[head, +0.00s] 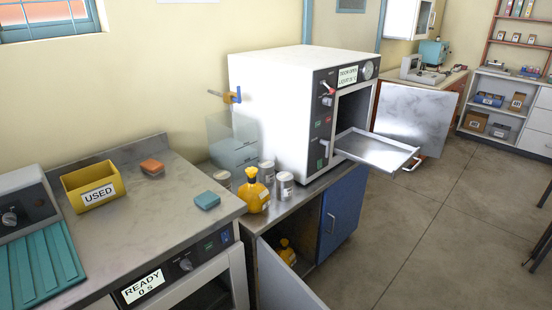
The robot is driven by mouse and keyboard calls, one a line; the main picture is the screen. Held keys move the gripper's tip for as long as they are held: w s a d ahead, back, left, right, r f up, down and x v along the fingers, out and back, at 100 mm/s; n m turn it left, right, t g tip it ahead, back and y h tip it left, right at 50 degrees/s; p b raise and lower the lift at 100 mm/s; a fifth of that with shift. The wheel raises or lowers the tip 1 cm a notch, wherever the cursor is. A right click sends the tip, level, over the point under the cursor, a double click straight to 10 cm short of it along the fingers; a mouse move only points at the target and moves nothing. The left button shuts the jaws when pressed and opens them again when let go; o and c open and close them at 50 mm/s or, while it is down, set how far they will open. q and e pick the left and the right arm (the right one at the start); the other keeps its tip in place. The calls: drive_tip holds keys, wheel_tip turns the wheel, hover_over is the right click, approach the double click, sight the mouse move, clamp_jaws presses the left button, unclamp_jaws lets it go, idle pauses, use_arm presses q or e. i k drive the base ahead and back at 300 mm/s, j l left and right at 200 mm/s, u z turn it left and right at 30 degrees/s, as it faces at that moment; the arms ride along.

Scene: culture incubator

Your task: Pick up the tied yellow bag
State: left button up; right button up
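A yellow bag (256,197) with a narrow gathered neck and a dark mark on its front stands upright on the metal counter, among several grey cans. A second yellow bag-like item (287,254) sits inside the open lower cabinet, partly hidden by the cabinet door and the shadow. Both look gathered at the top; the one in the cabinet is too small and dim to tell whether it is tied. Neither of my grippers is in view.
A white incubator (285,95) stands open behind the cans, its metal tray (375,146) sticking out. The lower cabinet door (283,285) hangs open at the front. A yellow USED bin (90,180) and a teal sponge (207,200) are on the left counter.

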sight(288, 254)
drive_tip(key=l+u, duration=0.2)
drive_tip(key=u, duration=0.4)
drive_tip(key=l+u, duration=0.4)
drive_tip(key=l, duration=0.5)
drive_tip(key=l+u, duration=0.4)
drive_tip(key=l, duration=0.5)
drive_tip(key=k+l, duration=0.1)
drive_tip(key=l, duration=0.35)
drive_tip(key=k+l, duration=0.1)
drive_tip(key=l, duration=0.3)
drive_tip(key=k+l, duration=0.1)
drive_tip(key=l, duration=0.75)
drive_tip(key=k+l, duration=0.15)
drive_tip(key=l, duration=0.3)
drive_tip(key=u, duration=0.05)
